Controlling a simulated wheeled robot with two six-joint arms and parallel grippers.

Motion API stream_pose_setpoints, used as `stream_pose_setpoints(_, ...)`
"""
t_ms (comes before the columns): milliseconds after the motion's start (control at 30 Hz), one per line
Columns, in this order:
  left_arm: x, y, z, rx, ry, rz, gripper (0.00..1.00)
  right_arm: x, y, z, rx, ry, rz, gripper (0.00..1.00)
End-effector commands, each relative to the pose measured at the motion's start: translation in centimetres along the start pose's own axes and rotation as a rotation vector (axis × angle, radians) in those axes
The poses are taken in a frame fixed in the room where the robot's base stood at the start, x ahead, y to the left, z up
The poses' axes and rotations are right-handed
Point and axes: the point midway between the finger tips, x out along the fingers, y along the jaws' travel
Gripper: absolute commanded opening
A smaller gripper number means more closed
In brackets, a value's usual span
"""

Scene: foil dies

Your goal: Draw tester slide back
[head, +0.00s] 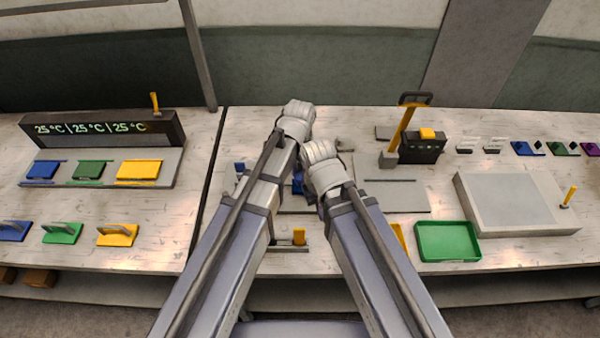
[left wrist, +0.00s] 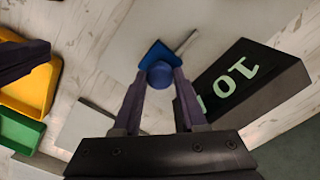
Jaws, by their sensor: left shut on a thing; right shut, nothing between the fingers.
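In the left wrist view, my left gripper (left wrist: 160,76) is shut on a round blue knob (left wrist: 159,73). The knob stands at an angled blue piece (left wrist: 155,54), with a thin grey bar beside it; I cannot tell for sure that this is the tester slide. A black box with lit green characters (left wrist: 252,84), likely the tester, lies right of the fingers. In the head view my forearms hide most of this spot; only a bit of blue (head: 298,184) shows between them. A dark part of my right gripper (left wrist: 22,60) shows at the left edge, apart from the knob.
A green tray (head: 447,241) and a grey raised plate (head: 512,204) lie to the right. A black device with a yellow lever (head: 421,148) stands behind them. The left table holds a temperature display (head: 102,130) and several coloured pieces. The table front between is partly clear.

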Motion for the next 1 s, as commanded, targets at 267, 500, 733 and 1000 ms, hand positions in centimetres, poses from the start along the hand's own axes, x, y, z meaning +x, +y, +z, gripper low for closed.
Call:
stream_pose_setpoints(267, 0.0, 0.0, 0.1, 0.000, 0.000, 0.000, 0.00, 0.0, 0.0, 0.0, 0.000, 0.000, 0.000, 0.00)
stream_pose_setpoints(500, 0.0, -3.1, 3.3, -0.006, -0.001, -0.001, 0.00, 0.0, 0.0, 0.0, 0.000, 0.000, 0.000, 0.00)
stream_pose_setpoints(733, 0.0, -5.3, 5.4, -0.002, -0.001, -0.001, 0.00, 0.0, 0.0, 0.0, 0.000, 0.000, 0.000, 0.00)
stream_pose_setpoints(1000, 0.0, -5.5, 5.5, -0.001, -0.004, -0.004, 0.00, 0.0, 0.0, 0.0, 0.000, 0.000, 0.000, 0.00)
